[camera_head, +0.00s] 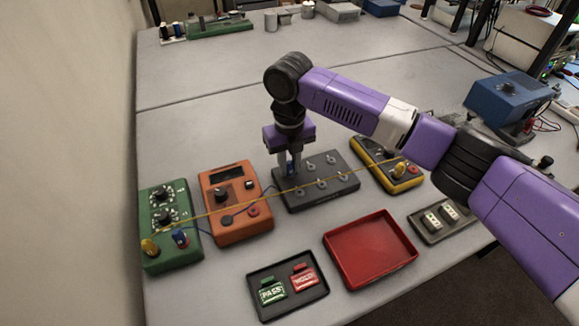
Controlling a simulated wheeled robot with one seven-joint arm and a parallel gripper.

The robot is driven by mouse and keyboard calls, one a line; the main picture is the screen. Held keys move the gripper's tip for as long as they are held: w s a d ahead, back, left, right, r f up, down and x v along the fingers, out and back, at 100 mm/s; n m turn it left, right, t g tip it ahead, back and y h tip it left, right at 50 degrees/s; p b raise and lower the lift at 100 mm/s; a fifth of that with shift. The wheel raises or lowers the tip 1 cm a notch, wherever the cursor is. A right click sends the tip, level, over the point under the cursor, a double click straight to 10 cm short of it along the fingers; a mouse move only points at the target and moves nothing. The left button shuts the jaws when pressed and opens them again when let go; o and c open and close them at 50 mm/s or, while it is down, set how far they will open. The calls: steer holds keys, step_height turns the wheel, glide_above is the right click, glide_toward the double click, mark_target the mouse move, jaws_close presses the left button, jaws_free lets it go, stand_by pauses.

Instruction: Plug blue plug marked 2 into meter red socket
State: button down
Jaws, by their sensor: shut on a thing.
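My gripper (289,172) points down over the left back part of the dark grey terminal block (338,188). It is shut on a blue plug (291,167), mostly hidden between the fingers. Its mark cannot be read, and I cannot tell whether it touches the block. The orange meter (238,226) lies to the left of the block, with a dark display, a black knob and a red socket (253,211) at its lower right. The red socket looks empty. Another blue plug (180,237) stands on the green box (164,208).
A yellow cable (290,190) crosses over the meter and block, between yellow plugs on the green box and the yellow meter (372,153). A thin blue cable (207,232) leaves the green box. A red tray (368,249) and a black tray (259,306) with tags lie in front.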

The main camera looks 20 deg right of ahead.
mark_target(289, 162)
steer(key=shift+r, duration=0.2)
steer(key=shift+r+p, duration=2.15)
steer(key=shift+r, duration=0.7)
